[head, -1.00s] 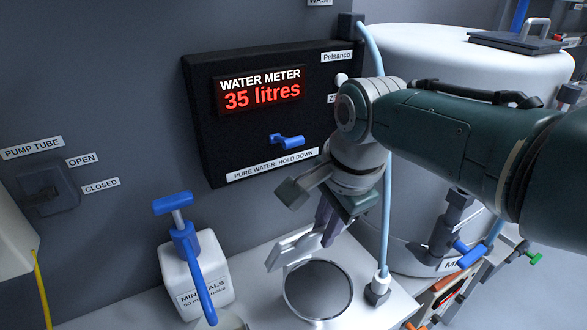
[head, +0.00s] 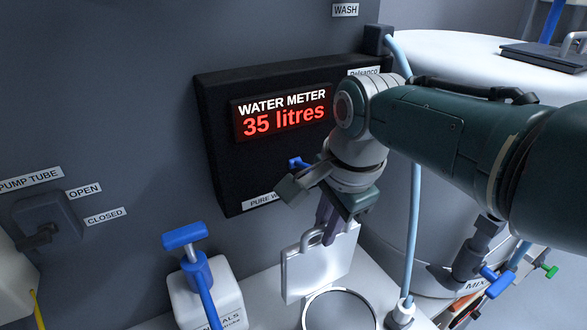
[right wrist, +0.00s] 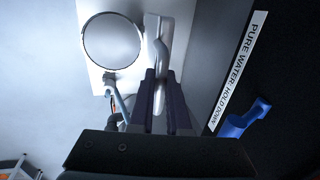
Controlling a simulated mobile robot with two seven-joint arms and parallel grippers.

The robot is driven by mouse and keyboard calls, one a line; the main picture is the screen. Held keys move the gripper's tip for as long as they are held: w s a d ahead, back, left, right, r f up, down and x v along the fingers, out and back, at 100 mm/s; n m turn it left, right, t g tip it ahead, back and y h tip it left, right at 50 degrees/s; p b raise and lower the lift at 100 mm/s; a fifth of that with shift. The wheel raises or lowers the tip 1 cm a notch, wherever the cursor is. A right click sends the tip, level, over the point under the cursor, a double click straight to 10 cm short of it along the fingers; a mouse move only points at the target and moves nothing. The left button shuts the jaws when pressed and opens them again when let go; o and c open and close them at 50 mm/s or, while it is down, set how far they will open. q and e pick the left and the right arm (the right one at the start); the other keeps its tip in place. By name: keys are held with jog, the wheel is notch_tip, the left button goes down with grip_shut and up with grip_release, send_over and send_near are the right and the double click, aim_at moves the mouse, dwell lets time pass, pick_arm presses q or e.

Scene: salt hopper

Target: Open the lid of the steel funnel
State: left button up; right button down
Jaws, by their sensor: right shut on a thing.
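The steel funnel (head: 339,293) stands on the white bench top, and its round mouth is uncovered. It also shows in the right wrist view (right wrist: 84,40). Its lid, a flat pale plate (head: 318,272), stands about upright behind the mouth. The lid's handle (head: 305,240) is a loop at its top. My right gripper (head: 326,228) is shut on this handle, with both fingers (right wrist: 160,92) around it in the right wrist view. My left gripper is not in view.
The black water meter panel (head: 222,160) with a blue lever (right wrist: 240,120) is close beside my right gripper. A white minerals bottle with a blue pump (head: 188,240) stands left of the funnel. A pale blue hose (head: 415,220) and a large white tank (head: 460,60) are at the right.

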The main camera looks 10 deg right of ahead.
jog(key=shift+d, duration=0.1)
jog(key=c, duration=1.1)
grip_release()
jog(key=shift+o, duration=1)
jog(key=shift+r, duration=0.15)
jog(key=shift+r+p, duration=0.35)
jog(key=shift+p, duration=0.05)
jog(key=p+v, duration=0.2)
jog(key=v, duration=0.7)
jog(key=shift+p, duration=0.3)
jog(key=shift+s, duration=0.1)
